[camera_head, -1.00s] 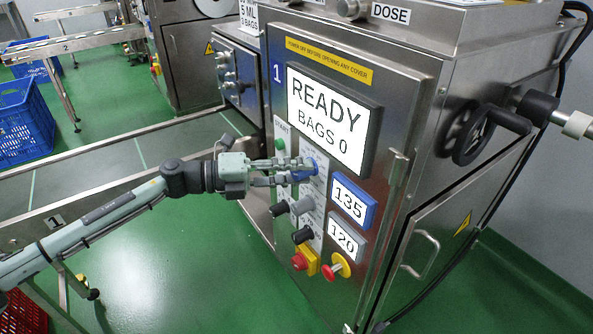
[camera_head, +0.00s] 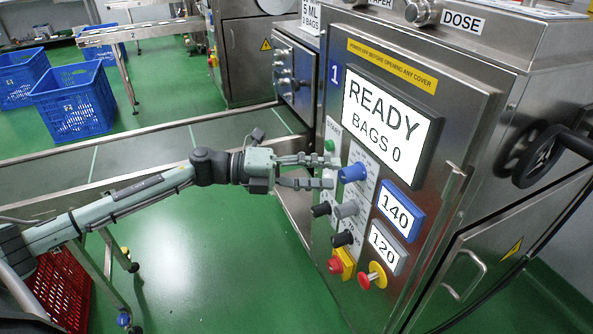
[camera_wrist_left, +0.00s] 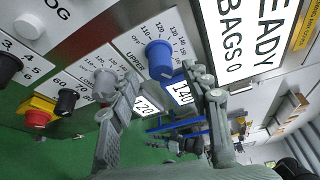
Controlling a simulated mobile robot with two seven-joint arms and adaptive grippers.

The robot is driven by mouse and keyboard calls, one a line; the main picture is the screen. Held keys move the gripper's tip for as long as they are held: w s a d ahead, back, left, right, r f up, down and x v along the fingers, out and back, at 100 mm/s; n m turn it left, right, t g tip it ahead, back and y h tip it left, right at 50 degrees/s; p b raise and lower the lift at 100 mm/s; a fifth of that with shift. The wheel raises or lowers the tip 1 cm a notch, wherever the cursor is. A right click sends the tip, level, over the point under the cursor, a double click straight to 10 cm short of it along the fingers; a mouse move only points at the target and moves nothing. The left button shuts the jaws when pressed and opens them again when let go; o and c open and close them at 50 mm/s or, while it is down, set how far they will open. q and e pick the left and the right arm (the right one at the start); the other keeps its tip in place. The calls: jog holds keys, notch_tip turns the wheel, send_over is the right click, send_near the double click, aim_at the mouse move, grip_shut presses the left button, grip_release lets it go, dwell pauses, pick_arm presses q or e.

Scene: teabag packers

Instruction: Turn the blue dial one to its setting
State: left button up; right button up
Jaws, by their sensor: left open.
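The blue dial (camera_head: 352,173) sits on the white scale plate of machine 1's steel front panel, below the READY screen (camera_head: 391,117). A blue-framed display (camera_head: 400,211) beside it reads 140. My left gripper (camera_head: 333,173) is open, just left of the dial and apart from it, its fingers pointing at the panel. In the left wrist view the blue dial (camera_wrist_left: 160,58) stands clear beyond the two spread fingertips, with nothing between them. My right gripper is not seen.
A grey dial (camera_head: 346,209), black knobs (camera_head: 341,239), a red button on yellow (camera_head: 336,265) and a red-and-yellow switch (camera_head: 374,276) stick out below. A grey display (camera_head: 386,248) reads 120. A handwheel (camera_head: 545,155) juts out at the right.

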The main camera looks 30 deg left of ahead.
pick_arm(q)
jog(key=v, duration=0.7)
jog(key=shift+s+a, duration=0.2)
jog(key=shift+a, duration=0.1)
jog(key=w+a+f+n+t+y, duration=0.3)
jog(key=w+f+n+t+y, duration=0.4)
jog(key=n, duration=0.7)
jog(key=s+a+f+n+g+y, duration=0.1)
jog(key=s+a+f+n+y, duration=0.3)
jog(key=f+n+y, duration=0.45)
jog(key=s+d+f+n+g, duration=0.2)
jog(key=s+f+g, duration=0.1)
jog(key=s+f, duration=0.2)
jog(key=s+d+f+n+g, duration=0.3)
jog(key=s+f, duration=0.3)
jog(key=s, duration=0.4)
jog(key=s+d+f+n+g, duration=0.2)
jog(key=s+f+n+g, duration=0.1)
jog(key=s+f+g, duration=0.2)
jog(key=s, duration=0.2)
jog(key=shift+s+d+f+p, duration=0.25)
jog(key=shift+s+p, duration=0.1)
jog(key=shift+p, duration=0.05)
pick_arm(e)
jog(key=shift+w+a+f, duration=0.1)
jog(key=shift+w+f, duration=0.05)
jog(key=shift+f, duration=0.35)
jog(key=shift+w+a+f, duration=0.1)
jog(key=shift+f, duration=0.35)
